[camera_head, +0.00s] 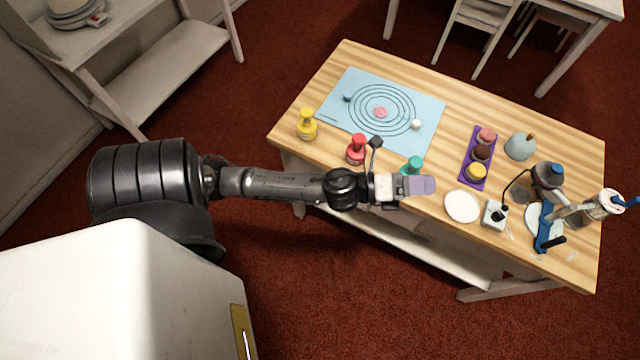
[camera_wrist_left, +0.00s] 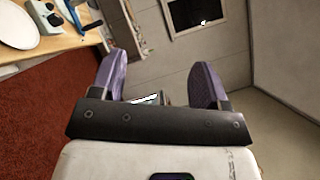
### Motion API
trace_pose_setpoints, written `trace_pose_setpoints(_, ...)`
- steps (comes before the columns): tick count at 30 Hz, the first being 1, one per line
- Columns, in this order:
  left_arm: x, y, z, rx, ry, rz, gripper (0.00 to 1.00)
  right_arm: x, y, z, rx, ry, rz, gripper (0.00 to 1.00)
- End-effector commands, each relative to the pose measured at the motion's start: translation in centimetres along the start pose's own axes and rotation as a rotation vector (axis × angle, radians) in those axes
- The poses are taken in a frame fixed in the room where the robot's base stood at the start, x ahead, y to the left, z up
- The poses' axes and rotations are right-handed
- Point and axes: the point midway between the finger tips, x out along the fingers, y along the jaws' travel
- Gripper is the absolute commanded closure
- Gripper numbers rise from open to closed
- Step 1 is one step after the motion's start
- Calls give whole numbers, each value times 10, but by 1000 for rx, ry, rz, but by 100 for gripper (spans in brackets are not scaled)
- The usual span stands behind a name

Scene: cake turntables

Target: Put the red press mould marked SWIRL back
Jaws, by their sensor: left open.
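The red press mould (camera_head: 356,151) stands upright on the wooden table, near the front edge and just below the blue mat. Any word on it is too small to read. A yellow press mould (camera_head: 307,126) stands to its left and a teal one (camera_head: 412,167) to its right. My left gripper (camera_head: 422,185) is by the table's front edge, right of the red mould and close to the teal one. In the left wrist view its purple fingers (camera_wrist_left: 160,85) are spread with nothing between them. My right gripper does not show.
A light blue mat (camera_head: 350,90) with printed rings lies on the table. Right of it are a purple tray (camera_head: 464,177) with small cakes, a white plate (camera_head: 462,206), a small pale box (camera_head: 494,214) and a grey dome (camera_head: 520,146). Blue-and-grey equipment crowds the right end.

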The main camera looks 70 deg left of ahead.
Motion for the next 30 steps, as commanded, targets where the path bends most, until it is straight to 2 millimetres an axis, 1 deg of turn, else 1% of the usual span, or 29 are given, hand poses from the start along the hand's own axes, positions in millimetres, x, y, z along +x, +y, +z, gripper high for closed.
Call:
trace_pose_setpoints(1,-11,11,1,-181,-96,91,31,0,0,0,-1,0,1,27)
trace_pose_setpoints(2,-18,18,1,-293,-155,149,31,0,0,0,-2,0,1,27)
trace_pose_setpoints(3,-30,30,0,-438,-234,231,31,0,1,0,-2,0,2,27)
trace_pose_setpoints(5,-51,48,-5,-649,-350,358,31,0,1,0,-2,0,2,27)
trace_pose_setpoints(6,-66,59,-12,-781,-425,445,31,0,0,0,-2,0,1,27)
trace_pose_setpoints(8,-91,73,-27,-965,-532,575,31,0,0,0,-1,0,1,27)
trace_pose_setpoints(9,-107,80,-37,-1075,-600,660,31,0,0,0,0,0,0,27)
trace_pose_setpoints(11,-132,87,-55,-1219,-693,785,31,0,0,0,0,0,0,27)
trace_pose_setpoints(12,-147,89,-67,-1302,-750,865,31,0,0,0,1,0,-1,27)
trace_pose_setpoints(15,-180,89,-95,-1463,-869,1042,31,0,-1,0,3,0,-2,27)
trace_pose_setpoints(16,-189,88,-102,-1499,-899,1087,31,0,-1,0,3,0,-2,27)
trace_pose_setpoints(18,-205,84,-115,-1563,-956,1177,31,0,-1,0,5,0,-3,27)
trace_pose_setpoints(21,-220,78,-129,-1620,-1010,1269,31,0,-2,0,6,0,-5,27)
trace_pose_setpoints(25,-230,74,-136,-1649,-1042,1326,31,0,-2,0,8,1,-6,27)
trace_pose_setpoints(30,-231,74,-137,-1653,-1047,1335,31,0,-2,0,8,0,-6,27)
